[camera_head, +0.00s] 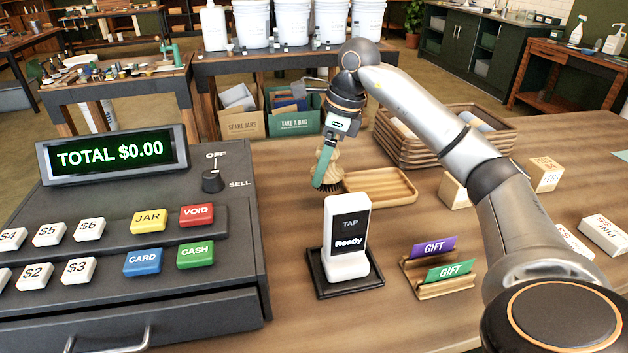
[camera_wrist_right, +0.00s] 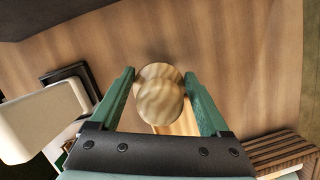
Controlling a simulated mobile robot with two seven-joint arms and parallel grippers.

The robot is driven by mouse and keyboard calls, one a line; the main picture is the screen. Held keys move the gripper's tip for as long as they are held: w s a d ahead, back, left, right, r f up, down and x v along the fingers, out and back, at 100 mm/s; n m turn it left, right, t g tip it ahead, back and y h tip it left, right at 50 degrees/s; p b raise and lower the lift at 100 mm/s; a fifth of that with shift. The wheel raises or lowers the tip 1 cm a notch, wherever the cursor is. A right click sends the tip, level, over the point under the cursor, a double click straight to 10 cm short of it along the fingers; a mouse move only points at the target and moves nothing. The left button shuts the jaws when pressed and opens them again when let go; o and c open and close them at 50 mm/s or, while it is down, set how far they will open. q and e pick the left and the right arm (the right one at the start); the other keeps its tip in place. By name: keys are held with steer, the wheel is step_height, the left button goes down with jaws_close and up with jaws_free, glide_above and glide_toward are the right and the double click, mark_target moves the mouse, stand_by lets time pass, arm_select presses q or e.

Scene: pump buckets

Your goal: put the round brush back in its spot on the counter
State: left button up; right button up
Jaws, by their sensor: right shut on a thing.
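The round brush (camera_head: 336,168) has a pale wooden top and dark bristles pointing down. It is roughly upright at the left end of a shallow wooden tray (camera_head: 402,199) on the counter. I cannot tell whether its bristles touch the counter. My right gripper (camera_head: 326,160) comes down from above with its green fingers shut on the brush. In the right wrist view, the brush's round wooden top (camera_wrist_right: 159,94) sits between the two fingers and hides part of the wood below. My left gripper is not in view.
A card reader (camera_head: 346,262) on a dark base stands in front of the brush. A black cash register (camera_head: 130,240) fills the left. Bare counter lies between register and brush.

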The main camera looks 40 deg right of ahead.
mark_target(314, 167)
steer(key=shift+w+a+f, duration=0.1)
steer(key=shift+w+f, duration=0.9)
steer(key=shift+f, duration=1.8)
steer(key=shift+f+b, duration=0.15)
steer(key=shift+b, duration=0.15)
steer(key=o, duration=1.2)
steer(key=shift+c, duration=0.2)
steer(key=p+v, duration=0.2)
steer(key=v, duration=1)
